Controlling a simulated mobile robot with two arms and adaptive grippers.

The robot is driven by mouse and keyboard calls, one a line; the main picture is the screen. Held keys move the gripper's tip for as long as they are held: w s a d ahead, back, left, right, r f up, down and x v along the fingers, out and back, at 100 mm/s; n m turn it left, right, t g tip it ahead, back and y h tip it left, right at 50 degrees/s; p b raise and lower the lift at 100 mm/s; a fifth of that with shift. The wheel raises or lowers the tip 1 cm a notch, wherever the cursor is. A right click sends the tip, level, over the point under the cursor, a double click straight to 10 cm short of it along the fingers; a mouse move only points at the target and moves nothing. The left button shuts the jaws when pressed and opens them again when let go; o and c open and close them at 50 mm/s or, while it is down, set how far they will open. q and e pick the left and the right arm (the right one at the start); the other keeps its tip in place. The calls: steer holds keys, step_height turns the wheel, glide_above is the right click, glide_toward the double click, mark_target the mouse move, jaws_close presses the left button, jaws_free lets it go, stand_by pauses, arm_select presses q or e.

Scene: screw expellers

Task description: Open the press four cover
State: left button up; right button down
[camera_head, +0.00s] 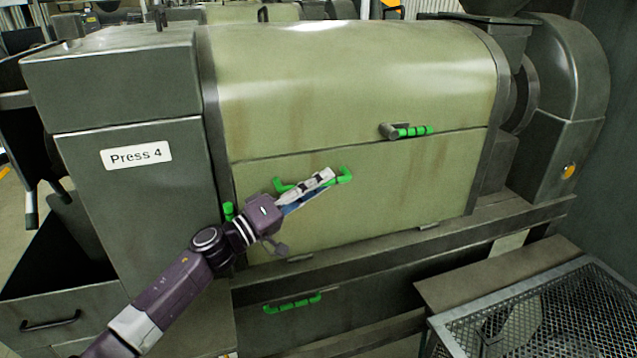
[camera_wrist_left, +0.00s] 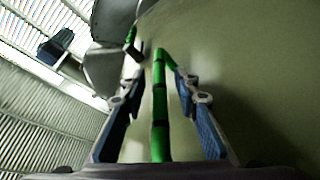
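Press four is the large machine labelled "Press 4" (camera_head: 136,155), with a curved pale green cover (camera_head: 330,85) and a flat lower cover panel (camera_head: 400,190). A green bar handle (camera_head: 345,175) is fixed on the lower panel, partly hidden by my left gripper (camera_head: 322,184). In the left wrist view the green handle (camera_wrist_left: 160,115) runs between the two blue-padded fingers of my left gripper (camera_wrist_left: 159,90). The fingers stand apart with gaps on both sides of the bar. The panel looks closed. My right gripper is not in view.
A green-gripped latch lever (camera_head: 410,131) sits at the seam, right of the handle. A small green grip (camera_head: 228,211) is at the panel's left edge. A lower green handle (camera_head: 292,304) is below. A mesh-topped frame (camera_head: 540,310) stands at the front right.

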arm_select(q)
steer(key=shift+c, duration=0.3)
jaws_close()
steer(key=shift+f, duration=0.1)
